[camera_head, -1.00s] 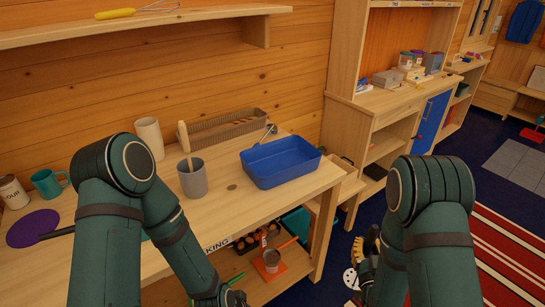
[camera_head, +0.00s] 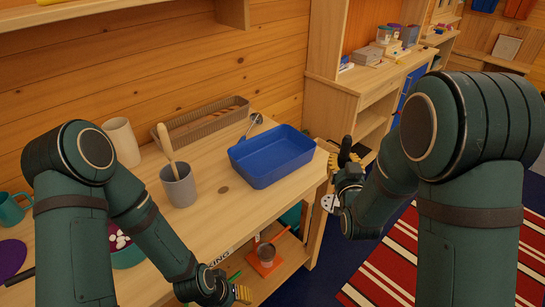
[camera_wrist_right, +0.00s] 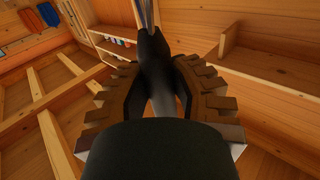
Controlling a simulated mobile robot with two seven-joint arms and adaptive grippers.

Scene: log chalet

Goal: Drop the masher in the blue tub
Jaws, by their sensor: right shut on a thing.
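The blue tub (camera_head: 284,171) stands on the wooden worktop near its right end, open side up; it looks empty. My right gripper (camera_head: 345,158) is just right of the tub, beyond the worktop's end. It is shut on the masher's dark handle, which shows between the fingers in the right wrist view (camera_wrist_right: 153,50). The masher (camera_head: 330,203) has a pale, pierced head that hangs below the gripper in the head view. My left gripper (camera_head: 230,292) is low at the worktop's front edge, partly cut by its own arm; its jaw opening is unclear.
A grey crock (camera_head: 180,187) with a wooden utensil stands left of the tub. A wire basket (camera_head: 205,125) and a cream canister (camera_head: 121,142) are behind. A teal mug (camera_head: 12,208) is far left. A shelf below holds a red-orange board (camera_head: 262,262) and a pot.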

